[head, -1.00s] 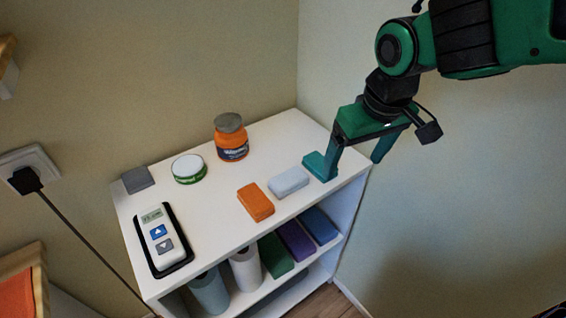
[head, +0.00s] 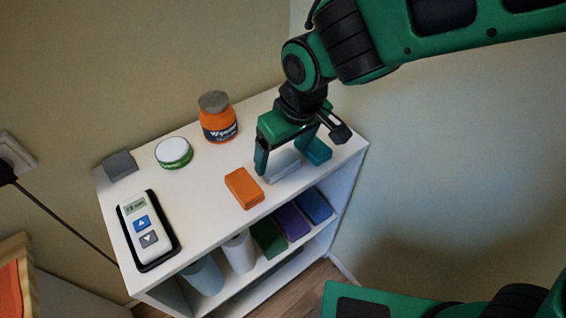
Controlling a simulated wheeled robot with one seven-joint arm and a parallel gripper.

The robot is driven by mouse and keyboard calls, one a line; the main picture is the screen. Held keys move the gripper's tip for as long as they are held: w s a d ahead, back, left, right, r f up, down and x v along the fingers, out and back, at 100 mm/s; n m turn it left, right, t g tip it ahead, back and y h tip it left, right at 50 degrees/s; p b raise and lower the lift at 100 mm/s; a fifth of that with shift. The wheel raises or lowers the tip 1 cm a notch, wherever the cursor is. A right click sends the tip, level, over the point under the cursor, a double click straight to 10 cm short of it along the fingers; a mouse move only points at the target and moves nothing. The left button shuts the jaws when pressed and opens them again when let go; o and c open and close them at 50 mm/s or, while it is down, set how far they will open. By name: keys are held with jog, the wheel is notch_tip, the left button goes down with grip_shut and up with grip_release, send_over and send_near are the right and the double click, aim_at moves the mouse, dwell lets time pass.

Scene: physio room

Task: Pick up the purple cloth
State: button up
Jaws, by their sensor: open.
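The purple cloth (head: 293,222) is a folded block on the shelf's inner level, between a green cloth (head: 268,237) and a blue cloth (head: 314,206). My gripper (head: 283,160) is open above the shelf's top, higher than the purple cloth and apart from it. Its fingers are on either side of a pale grey-blue block (head: 283,167), which they partly hide. I cannot tell whether they touch it. The purple cloth's back part is hidden under the top board.
The white shelf's top (head: 205,218) also holds an orange block (head: 243,188), a teal block (head: 318,151), an orange jar (head: 219,124), a green-and-white tin (head: 174,153), a grey block (head: 119,165) and a device on a black tray (head: 171,249). Rolls (head: 239,252) stand below.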

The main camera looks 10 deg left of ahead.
aim_at(280, 162)
jog(key=shift+x, duration=1.85)
jog(key=c, duration=0.9)
jog(key=shift+c, duration=0.2)
jog(key=shift+r, duration=0.15)
